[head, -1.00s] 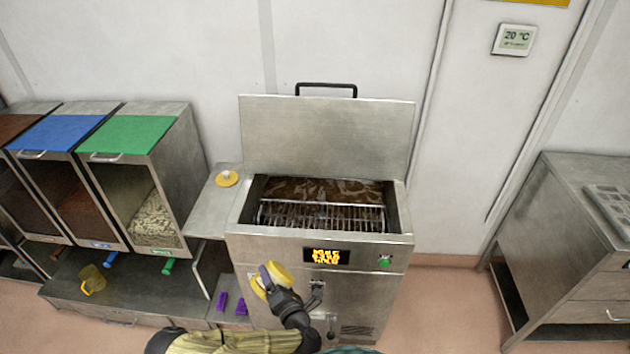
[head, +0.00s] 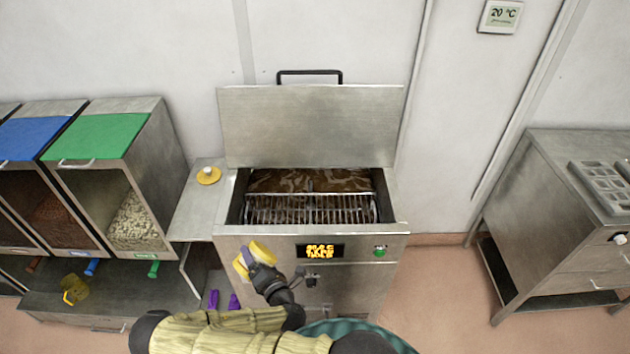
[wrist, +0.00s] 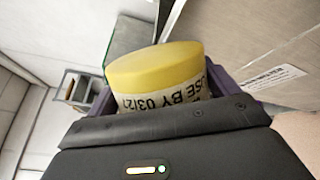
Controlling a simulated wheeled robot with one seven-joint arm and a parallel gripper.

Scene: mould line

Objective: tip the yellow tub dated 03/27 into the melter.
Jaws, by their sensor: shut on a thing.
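My gripper (head: 248,259) is shut on a yellow tub (head: 262,252), held low in front of the melter's front panel, left of its display. In the wrist view the tub (wrist: 155,68) sits between the purple jaws, with a label reading "USE BY 03/27", the last digit partly hidden. The label appears upside down there. The melter (head: 390,220) is a steel box with its lid (head: 310,125) raised. Inside its open top, a wire grate (head: 305,208) lies over dark brown contents. The melter's display glows yellow; its text is not clearly legible.
Bins with blue and green lids (head: 95,133) stand further left. A yellow scoop (head: 75,290) lies below. A steel cabinet (head: 540,190) with moulds stands right.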

